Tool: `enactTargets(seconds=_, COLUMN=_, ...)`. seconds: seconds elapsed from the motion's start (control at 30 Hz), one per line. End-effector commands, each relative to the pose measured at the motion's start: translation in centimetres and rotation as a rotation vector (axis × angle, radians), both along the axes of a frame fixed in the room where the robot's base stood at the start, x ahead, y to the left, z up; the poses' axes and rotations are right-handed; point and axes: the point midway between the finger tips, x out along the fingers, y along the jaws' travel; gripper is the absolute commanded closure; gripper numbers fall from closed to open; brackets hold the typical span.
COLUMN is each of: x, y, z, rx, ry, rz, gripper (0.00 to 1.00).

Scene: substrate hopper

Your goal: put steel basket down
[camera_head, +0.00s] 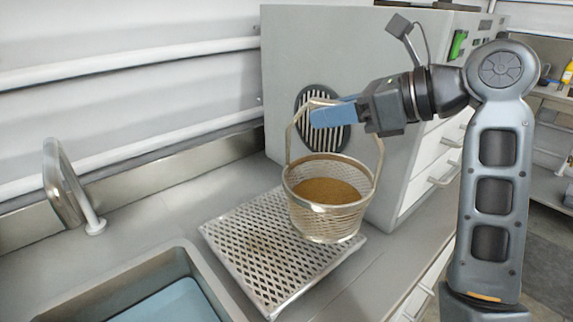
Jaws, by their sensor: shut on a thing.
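The steel basket (329,222) is a round mesh basket with a tall bail handle, holding a brown grainy substrate. My gripper (325,115) is shut on the top of its handle, with blue fingers around the bar. The basket hangs upright, or nearly so, over the right part of a perforated metal tray (245,255) on the counter. From this angle I cannot tell whether its bottom touches the tray.
A sink (165,300) with a tap (68,185) is at the left. A large grey cabinet (290,60) with a round vent stands behind the basket. The counter (140,215) between tap and tray is clear.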

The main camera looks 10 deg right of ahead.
Motion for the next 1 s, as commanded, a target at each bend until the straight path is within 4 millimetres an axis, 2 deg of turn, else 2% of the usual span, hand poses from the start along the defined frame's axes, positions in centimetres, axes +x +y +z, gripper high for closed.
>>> enactTargets(seconds=0.2, x=1.5, y=3.8, z=-2.3, rx=0.002, ry=-0.001, rz=0.002, gripper=1.00)
enactTargets(seconds=0.4, x=2.3, y=5.9, z=-3.6, rx=0.002, ry=-0.003, rz=0.002, gripper=1.00)
enactTargets(seconds=0.63, x=2.6, y=6.3, z=-4.5, rx=0.002, ry=-0.003, rz=0.000, gripper=1.00)
enactTargets(seconds=0.9, x=2.5, y=6.3, z=-7.7, rx=0.002, ry=-0.002, rz=-0.001, gripper=1.00)
enactTargets(seconds=1.0, x=2.5, y=6.3, z=-7.9, rx=0.001, ry=-0.005, rz=-0.001, gripper=1.00)
